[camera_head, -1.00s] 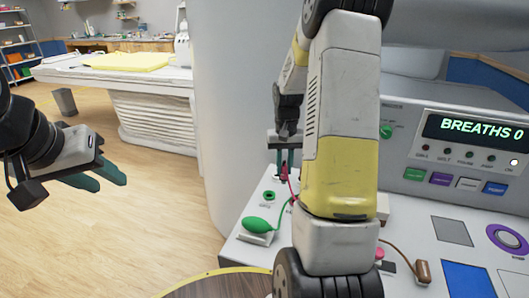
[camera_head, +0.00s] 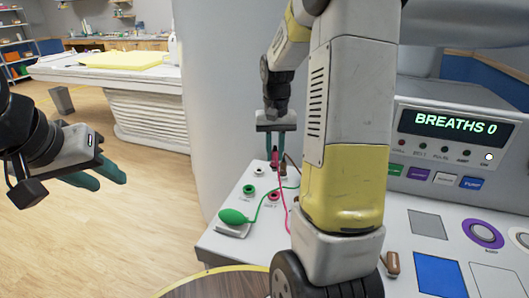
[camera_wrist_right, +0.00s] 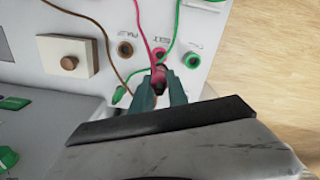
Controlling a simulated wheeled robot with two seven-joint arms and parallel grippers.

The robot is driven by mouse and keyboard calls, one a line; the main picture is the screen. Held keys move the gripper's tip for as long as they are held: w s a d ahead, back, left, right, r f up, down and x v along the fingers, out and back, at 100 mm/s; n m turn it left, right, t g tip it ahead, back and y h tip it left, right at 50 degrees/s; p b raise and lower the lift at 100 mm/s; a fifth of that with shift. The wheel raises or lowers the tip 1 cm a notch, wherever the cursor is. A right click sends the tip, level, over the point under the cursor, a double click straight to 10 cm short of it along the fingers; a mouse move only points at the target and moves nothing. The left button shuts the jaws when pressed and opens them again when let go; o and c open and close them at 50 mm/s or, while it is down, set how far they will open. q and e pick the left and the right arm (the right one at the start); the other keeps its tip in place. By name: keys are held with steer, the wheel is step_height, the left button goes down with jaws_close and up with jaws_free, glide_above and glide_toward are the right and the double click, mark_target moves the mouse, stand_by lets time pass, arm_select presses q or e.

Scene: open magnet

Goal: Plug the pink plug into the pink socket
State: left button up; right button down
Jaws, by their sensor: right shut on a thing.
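My right gripper (camera_head: 276,158) is shut on the pink plug (camera_head: 275,157), above the back of the white console. In the right wrist view the plug (camera_wrist_right: 158,78) is between the teal fingertips, its pink cable running up out of the frame. The pink socket (camera_head: 274,196) is a ring on the console top, nearer the viewer than the plug in the head view. In the right wrist view the socket (camera_wrist_right: 160,55) is just beyond the plug; the two look apart. My left gripper (camera_head: 105,176) is open and empty over the floor at left.
A green socket (camera_head: 249,189) and a white one (camera_head: 258,171) sit near the pink socket. A green bulb (camera_head: 233,216) with a green cable lies in front. A brown socket (camera_wrist_right: 125,48) shows in the wrist view. My right arm hides part of the console.

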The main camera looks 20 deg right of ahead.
mark_target(275, 170)
steer(key=shift+f, duration=4.25)
steer(key=shift+f, duration=1.4)
steer(key=c, duration=1.2)
jaws_free()
steer(key=shift+r, duration=0.1)
